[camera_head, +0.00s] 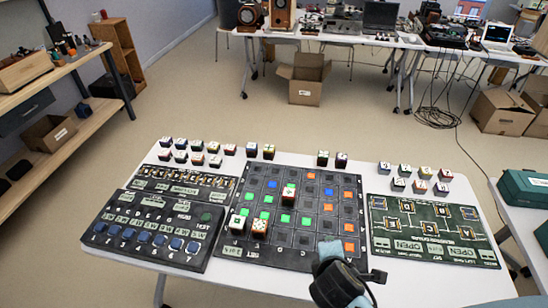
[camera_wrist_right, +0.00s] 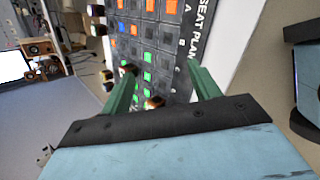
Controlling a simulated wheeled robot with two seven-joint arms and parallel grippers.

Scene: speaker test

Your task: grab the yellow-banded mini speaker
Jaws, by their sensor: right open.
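Several small cube speakers stand at the back of the white table. One (camera_head: 268,152) near the board's back left edge seems to have a yellow band, but it is too small to be sure. A white cube with orange-yellow marks (camera_head: 260,228) stands on the dark seat-plan board (camera_head: 300,262). My right gripper (camera_head: 330,252) is over the board's front right edge, apart from the cubes. In the right wrist view its green fingers (camera_wrist_right: 160,72) are spread and empty, with the board beyond them. My left gripper is not in view.
A blue-button panel (camera_head: 150,232) lies left of the board and a green circuit panel (camera_head: 430,230) lies right. Other cubes (camera_head: 323,157) stand close together along the back. A side table with a green case (camera_head: 524,188) is at the right.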

